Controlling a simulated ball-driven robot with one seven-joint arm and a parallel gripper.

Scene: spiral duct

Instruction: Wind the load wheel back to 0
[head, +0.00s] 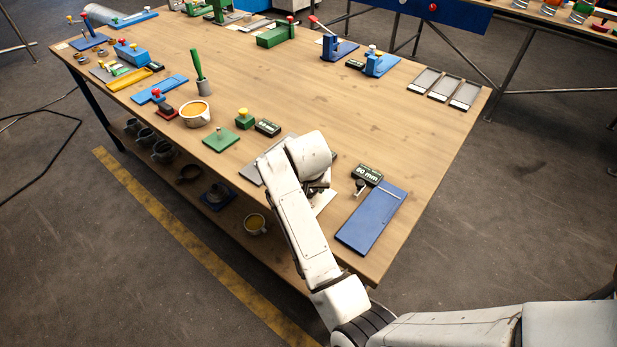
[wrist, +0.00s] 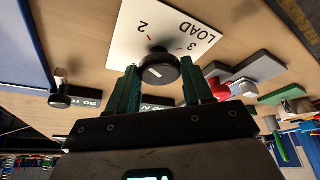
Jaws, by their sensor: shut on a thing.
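The load wheel (wrist: 158,72) is a round black knob with a small pale mark, in the upper middle of the wrist view. It sits in front of a white plate (wrist: 128,42) lettered LOAD, with the figures 2 and 3 and small ticks showing. Any 0 on the plate is hidden. My gripper (wrist: 160,80) has its green fingers on both sides of the wheel and is shut on it. In the head view my arm hides the wheel, and only part of the white plate (head: 324,203) shows beside my gripper.
A blue board (head: 371,220) with a 50 mm label (head: 369,174) and a black knob (head: 360,187) stand to the right. The table's right middle is clear.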

